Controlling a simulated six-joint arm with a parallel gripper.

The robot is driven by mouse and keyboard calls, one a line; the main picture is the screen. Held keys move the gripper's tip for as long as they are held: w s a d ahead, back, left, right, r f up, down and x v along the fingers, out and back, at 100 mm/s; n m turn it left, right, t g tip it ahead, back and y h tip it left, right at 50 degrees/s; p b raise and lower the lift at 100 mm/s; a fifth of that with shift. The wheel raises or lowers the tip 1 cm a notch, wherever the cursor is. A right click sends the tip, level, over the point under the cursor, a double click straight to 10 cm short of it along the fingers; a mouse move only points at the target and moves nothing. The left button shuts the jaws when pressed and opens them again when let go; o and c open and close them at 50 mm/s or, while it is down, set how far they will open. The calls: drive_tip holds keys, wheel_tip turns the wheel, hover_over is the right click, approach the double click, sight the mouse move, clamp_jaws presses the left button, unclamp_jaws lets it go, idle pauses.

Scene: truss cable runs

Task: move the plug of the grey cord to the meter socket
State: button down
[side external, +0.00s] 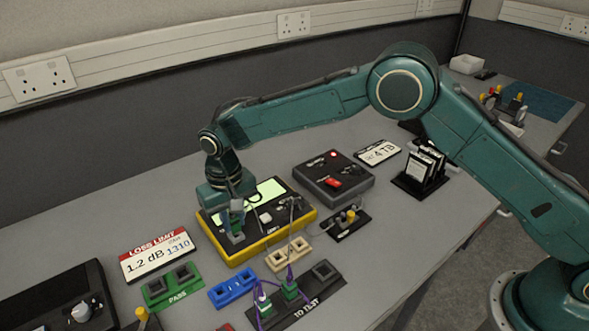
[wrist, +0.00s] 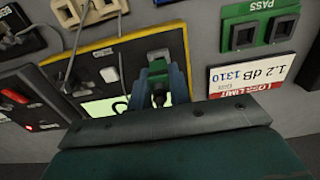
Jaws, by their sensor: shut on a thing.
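The meter (side external: 243,256) is a black box with a yellow edge and a pale lit screen (side external: 270,189). It also shows in the wrist view (wrist: 102,53). My gripper (side external: 233,228) points down over the meter's front left part.
A beige double holder (side external: 277,262), a blue holder (side external: 226,294) and a green PASS holder (side external: 158,297) stand in front. A black TO TEST holder (side external: 330,288) carries green plugs with purple cords. A dark grey box (side external: 330,172) stands behind right.

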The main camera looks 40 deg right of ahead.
drive_tip(key=shift+f, duration=0.8)
idle(1.9)
drive_tip(key=c, duration=1.2)
unclamp_jaws()
drive_tip(key=shift+r, duration=0.1)
drive_tip(key=shift+r, duration=2.4)
drive_tip(key=shift+r, duration=0.1)
drive_tip(key=shift+r, duration=1.9)
